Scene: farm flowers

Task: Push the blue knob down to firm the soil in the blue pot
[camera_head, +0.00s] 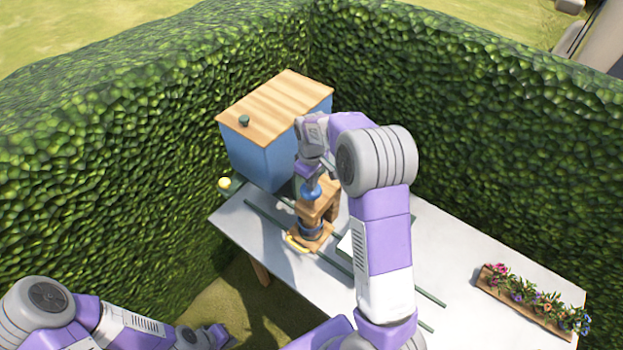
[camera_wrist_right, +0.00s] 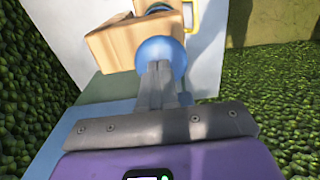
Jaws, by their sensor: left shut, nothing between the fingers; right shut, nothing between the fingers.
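The blue knob (camera_head: 312,191) sits on top of a wooden press (camera_head: 319,203) on the table. The blue pot (camera_head: 311,229) stands under the press on its wooden base and is partly hidden. My right gripper (camera_head: 309,178) is shut and empty, pointing down right at the top of the knob. In the right wrist view, the shut fingers (camera_wrist_right: 156,72) overlap the round blue knob (camera_wrist_right: 160,50); I cannot tell whether they press on it. My left gripper (camera_head: 222,334) is shut and empty, low at the bottom left, away from the table.
The grey table (camera_head: 470,260) carries dark green rails (camera_head: 265,215) beside the press. A blue box with a wooden lid (camera_head: 275,98) stands behind the press. A wooden planter of flowers (camera_head: 520,305) lies at the right end. Hedges (camera_head: 480,90) enclose the far sides.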

